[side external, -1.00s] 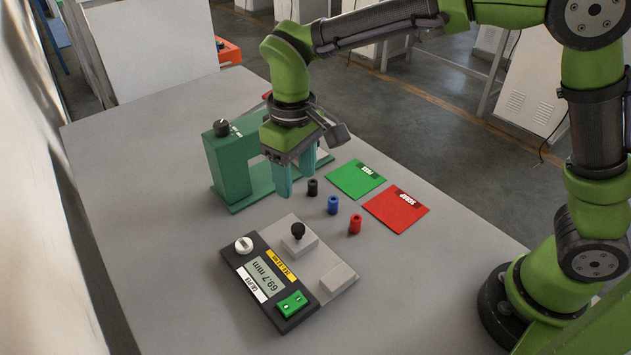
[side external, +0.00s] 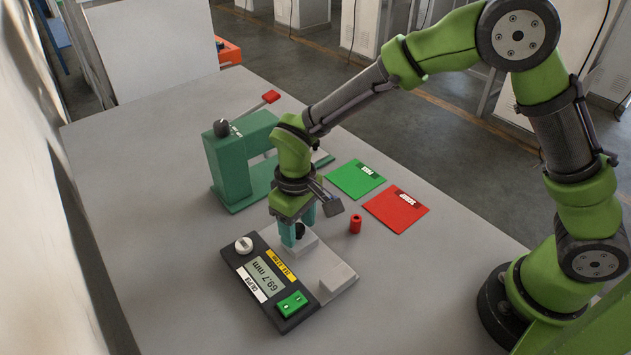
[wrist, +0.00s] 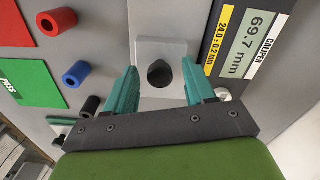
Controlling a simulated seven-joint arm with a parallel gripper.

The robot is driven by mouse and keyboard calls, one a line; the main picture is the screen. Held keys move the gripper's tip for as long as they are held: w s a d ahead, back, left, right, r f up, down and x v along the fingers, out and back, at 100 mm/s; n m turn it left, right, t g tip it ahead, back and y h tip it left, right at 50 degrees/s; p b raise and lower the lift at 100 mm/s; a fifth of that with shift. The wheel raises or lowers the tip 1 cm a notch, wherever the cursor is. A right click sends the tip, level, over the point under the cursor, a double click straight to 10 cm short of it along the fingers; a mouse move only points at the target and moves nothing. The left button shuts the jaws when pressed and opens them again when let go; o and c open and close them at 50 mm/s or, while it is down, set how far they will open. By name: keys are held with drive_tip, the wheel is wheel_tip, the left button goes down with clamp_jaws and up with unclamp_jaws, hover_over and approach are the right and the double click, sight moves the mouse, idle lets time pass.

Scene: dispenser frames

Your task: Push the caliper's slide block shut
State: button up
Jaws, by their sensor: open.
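The caliper's black panel (side external: 238,262) reads 69.7 mm on its display (side external: 265,275). Beside it is a light grey plate carrying the pale slide block (side external: 308,247) and a second pale block (side external: 338,279) nearer the camera, with a gap between them. The slide block's black knob (side external: 299,231) stands up at my fingers. My gripper (side external: 297,238) is open over the slide block, pointing down. In the wrist view the slide block (wrist: 160,48) and its knob (wrist: 159,74) lie between the two teal fingers, with space on both sides of the knob.
A red bushing (side external: 355,224) stands near the red mat (side external: 396,214) and the green mat (side external: 356,179). Blue (wrist: 75,74) and black (wrist: 90,106) bushings show in the wrist view. A green press (side external: 228,170) stands behind my gripper. The table's left side is clear.

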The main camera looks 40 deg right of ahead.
drive_tip(key=shift+c, duration=0.4)
clamp_jaws()
drive_tip(key=s, duration=0.7)
drive_tip(key=shift+s, duration=0.3)
drive_tip(key=shift+o, duration=0.4)
unclamp_jaws()
drive_tip(key=shift+w+r, duration=0.1)
wheel_tip(320, 180, up, 17)
